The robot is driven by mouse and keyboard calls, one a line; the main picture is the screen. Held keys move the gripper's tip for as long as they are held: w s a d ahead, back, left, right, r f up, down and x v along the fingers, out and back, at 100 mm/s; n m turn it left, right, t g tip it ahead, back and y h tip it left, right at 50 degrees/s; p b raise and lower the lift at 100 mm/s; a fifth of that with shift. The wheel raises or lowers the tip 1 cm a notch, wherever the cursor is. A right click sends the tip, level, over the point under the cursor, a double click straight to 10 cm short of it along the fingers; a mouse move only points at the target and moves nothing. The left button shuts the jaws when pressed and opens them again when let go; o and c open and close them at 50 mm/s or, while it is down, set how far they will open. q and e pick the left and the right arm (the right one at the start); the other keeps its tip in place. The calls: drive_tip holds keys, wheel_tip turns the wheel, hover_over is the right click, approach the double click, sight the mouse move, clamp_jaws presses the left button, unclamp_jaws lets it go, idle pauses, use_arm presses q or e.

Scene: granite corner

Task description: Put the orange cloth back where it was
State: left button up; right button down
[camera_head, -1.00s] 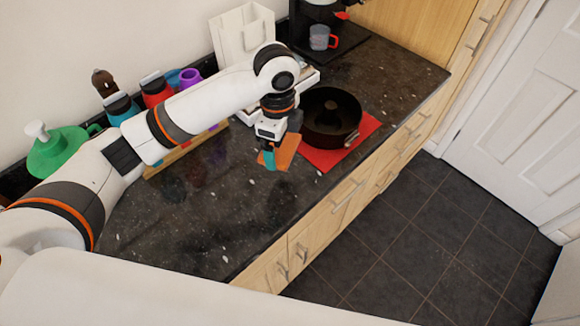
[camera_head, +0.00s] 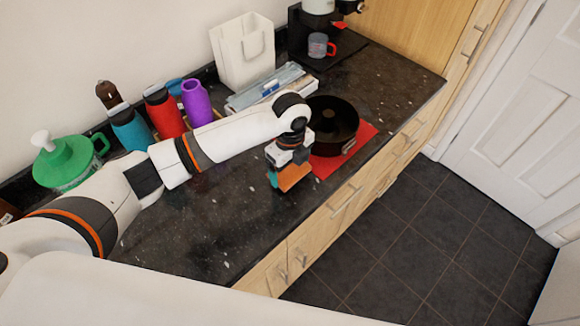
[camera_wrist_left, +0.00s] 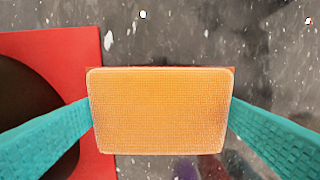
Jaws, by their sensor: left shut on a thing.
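The orange cloth (camera_head: 295,175) is a small flat rectangle between the teal fingers of my left gripper (camera_head: 283,179), which is shut on it. In the head view it is over the counter, near the front edge and just left of the red mat (camera_head: 327,164). In the left wrist view the cloth (camera_wrist_left: 160,112) spans the gap between the two teal fingers, with the dark counter behind it. How high it is held is hard to tell. My right gripper is not in view.
A black pan (camera_head: 332,124) stands on the red mat. Red (camera_head: 165,115), blue (camera_head: 130,128) and purple (camera_head: 197,103) containers and a green jug (camera_head: 70,163) line the wall. The counter's front left area (camera_head: 215,225) is clear.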

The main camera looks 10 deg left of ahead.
sight(290, 169)
use_arm(q)
drive_tip(key=shift+f, duration=0.8)
drive_tip(key=shift+f, duration=0.15)
drive_tip(key=o, duration=0.6)
wheel_tip(290, 169, up, 12)
drive_tip(key=b, duration=0.2)
drive_tip(key=shift+r+b, duration=0.2)
drive_tip(key=shift+b, duration=0.15)
